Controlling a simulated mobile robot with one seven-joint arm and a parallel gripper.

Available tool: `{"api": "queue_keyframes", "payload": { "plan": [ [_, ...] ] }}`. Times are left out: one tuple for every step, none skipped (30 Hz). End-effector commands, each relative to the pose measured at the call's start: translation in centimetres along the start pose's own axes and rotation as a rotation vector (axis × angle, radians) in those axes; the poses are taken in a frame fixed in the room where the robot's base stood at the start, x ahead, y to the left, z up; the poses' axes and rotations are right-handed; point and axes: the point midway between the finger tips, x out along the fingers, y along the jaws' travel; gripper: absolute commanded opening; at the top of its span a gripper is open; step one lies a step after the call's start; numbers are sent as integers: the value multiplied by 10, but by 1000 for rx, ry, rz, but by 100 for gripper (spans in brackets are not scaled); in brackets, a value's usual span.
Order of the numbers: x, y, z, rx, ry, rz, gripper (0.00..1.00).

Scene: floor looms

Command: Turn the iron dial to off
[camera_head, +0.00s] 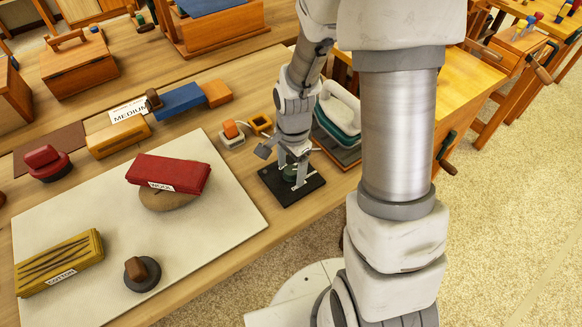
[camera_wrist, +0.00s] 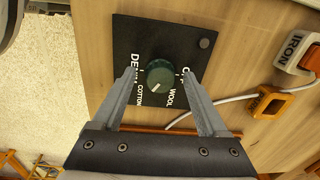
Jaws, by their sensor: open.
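The iron dial is a dark green round knob (camera_wrist: 159,74) on a black plate (camera_wrist: 126,40) in the wrist view. The plate's lettering reads DENIM, COTTON, WOOL and a partly covered word starting with O. A pale mark on the knob points toward the lower left, near COTTON. My gripper (camera_wrist: 159,80) is open, with one finger on each side of the knob; I cannot tell whether they touch it. In the head view my gripper (camera_head: 299,172) is down over the black plate (camera_head: 296,195), partly hiding the green knob.
A teal and white iron (camera_head: 338,118) stands just right of my gripper. An orange and white block marked IRON (camera_wrist: 303,56) and an orange frame (camera_wrist: 268,105) lie beside the plate, with a white cord. A pale pressing board (camera_head: 215,215) with cloth bundles lies left.

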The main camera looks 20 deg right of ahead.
Motion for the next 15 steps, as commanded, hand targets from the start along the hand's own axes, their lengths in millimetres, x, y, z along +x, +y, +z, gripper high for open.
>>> {"api": "queue_keyframes", "payload": {
  "plan": [
    [0, 0, 0, 0, 0, 0, 76],
    [0, 0, 0, 0, 0, 0, 76],
    [0, 0, 0, 0, 0, 0, 76],
    [0, 0, 0, 0, 0, 0, 76],
    [0, 0, 0, 0, 0, 0, 76],
    [0, 0, 0, 0, 0, 0, 74],
    [0, 0, 0, 0, 0, 0, 69],
    [0, 0, 0, -1, 0, 0, 63],
    [0, 0, 0, -1, 0, 0, 56],
    [0, 0, 0, -1, 0, 0, 51],
    [0, 0, 0, -1, 0, 0, 45],
    [0, 0, 0, -1, 0, 0, 38],
    [0, 0, 0, -1, 0, 0, 33],
    [0, 0, 0, -1, 0, 0, 27],
    [0, 0, 0, -1, 0, 0, 20]
  ]
}}
